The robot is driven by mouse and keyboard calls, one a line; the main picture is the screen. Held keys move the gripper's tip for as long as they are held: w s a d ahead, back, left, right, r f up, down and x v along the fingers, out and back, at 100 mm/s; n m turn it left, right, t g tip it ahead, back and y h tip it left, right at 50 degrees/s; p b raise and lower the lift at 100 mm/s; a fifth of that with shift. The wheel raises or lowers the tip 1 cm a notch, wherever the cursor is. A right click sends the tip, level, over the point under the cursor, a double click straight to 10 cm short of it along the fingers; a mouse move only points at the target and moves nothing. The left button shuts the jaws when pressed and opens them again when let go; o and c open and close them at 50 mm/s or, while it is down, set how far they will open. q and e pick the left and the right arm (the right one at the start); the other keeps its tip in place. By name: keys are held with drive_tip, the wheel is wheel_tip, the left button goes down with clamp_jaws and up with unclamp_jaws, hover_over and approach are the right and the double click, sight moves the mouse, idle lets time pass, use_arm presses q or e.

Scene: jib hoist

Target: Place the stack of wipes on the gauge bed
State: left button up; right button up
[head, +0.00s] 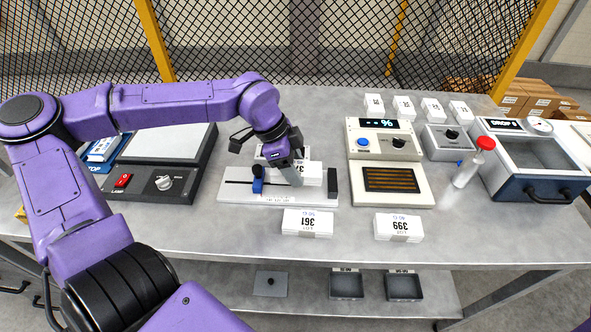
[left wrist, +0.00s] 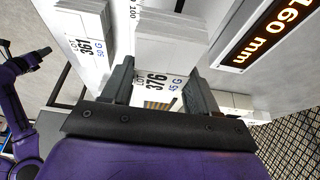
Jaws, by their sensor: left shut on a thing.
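My left gripper (head: 294,174) is shut on a white stack of wipes (head: 312,174) with a printed label. In the left wrist view, the label of this held stack (left wrist: 152,82) reads LOT 376, 45 G, and sits between the two fingers. The gauge bed (head: 234,190) is a pale plate with a blue slider (head: 258,180) at its left part and a black end block (head: 332,184) at its right. The held stack is over the bed, between slider and block; whether it touches the bed I cannot tell.
Stacks marked 361 (head: 307,223) and 399 (head: 398,228) lie in front. A display (left wrist: 262,30) reads 160 mm. A device with a red switch (head: 150,185) stands left.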

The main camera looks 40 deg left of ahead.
use_arm(q)
drive_tip(key=f, duration=0.3)
drive_tip(key=w+f, duration=0.1)
drive_tip(key=shift+a+f, duration=0.15)
drive_tip(key=shift+a, duration=0.15)
drive_tip(key=o, duration=1.1)
drive_tip(key=shift+s, duration=0.1)
drive_tip(key=v, duration=1.2)
drive_tip(key=shift+d, duration=0.15)
